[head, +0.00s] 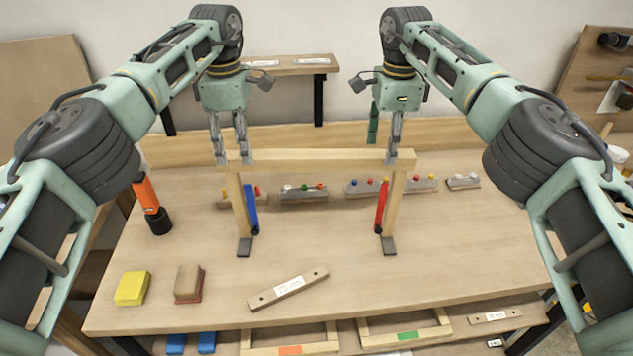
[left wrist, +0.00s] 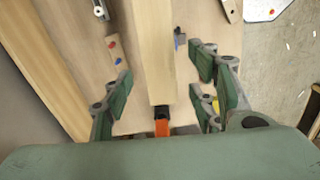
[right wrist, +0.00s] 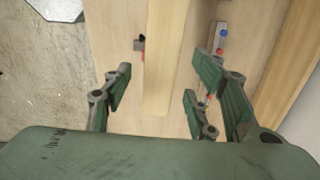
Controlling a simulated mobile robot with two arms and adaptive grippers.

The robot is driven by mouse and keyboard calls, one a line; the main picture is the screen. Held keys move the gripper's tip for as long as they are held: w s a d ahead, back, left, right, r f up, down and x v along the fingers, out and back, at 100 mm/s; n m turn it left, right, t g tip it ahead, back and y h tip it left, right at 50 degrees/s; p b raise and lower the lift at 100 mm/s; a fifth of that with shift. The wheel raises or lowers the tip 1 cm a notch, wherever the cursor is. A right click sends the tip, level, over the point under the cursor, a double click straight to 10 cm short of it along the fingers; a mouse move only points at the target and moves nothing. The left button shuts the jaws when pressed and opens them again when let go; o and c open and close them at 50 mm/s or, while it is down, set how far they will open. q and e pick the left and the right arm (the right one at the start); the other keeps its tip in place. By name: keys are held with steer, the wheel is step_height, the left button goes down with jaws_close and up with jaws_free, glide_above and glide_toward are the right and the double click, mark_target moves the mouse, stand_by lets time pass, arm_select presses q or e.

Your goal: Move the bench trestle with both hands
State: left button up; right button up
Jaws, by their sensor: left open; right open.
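The bench trestle (head: 320,160) stands upright on the workbench, a pale wooden top bar on two legs with dark feet. A blue strip shows at its left leg and a red strip at its right leg. My left gripper (head: 233,158) is open at the left end of the top bar, pointing down. In the left wrist view the bar (left wrist: 153,50) lies between its spread fingers, with gaps showing. My right gripper (head: 399,158) is open at the right end. In the right wrist view the bar (right wrist: 165,60) runs between its spread fingers, also apart from them.
Blocks with coloured knobs (head: 304,193) line the workbench's (head: 340,265) back, behind the trestle. An orange and black tool (head: 149,195) stands left. A yellow block (head: 132,288), a brown block (head: 189,282) and a labelled wooden strip (head: 288,288) lie in front. The front right is clear.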

mark_target(240, 157)
arm_select(q)
step_height(240, 157, down, 3)
steer(key=shift+w+r, duration=0.1)
arm_select(e)
step_height(240, 157, down, 3)
steer(key=shift+w+r, duration=0.1)
arm_select(q)
steer(key=shift+f, duration=0.6)
arm_select(e)
steer(key=shift+f, duration=0.65)
arm_select(q)
steer(key=c, duration=1.3)
arm_select(e)
steer(key=c, duration=1.3)
arm_select(q)
jaws_close()
arm_select(e)
jaws_close()
arm_select(q)
steer(key=shift+r, duration=0.1)
arm_select(e)
steer(key=shift+r, duration=0.1)
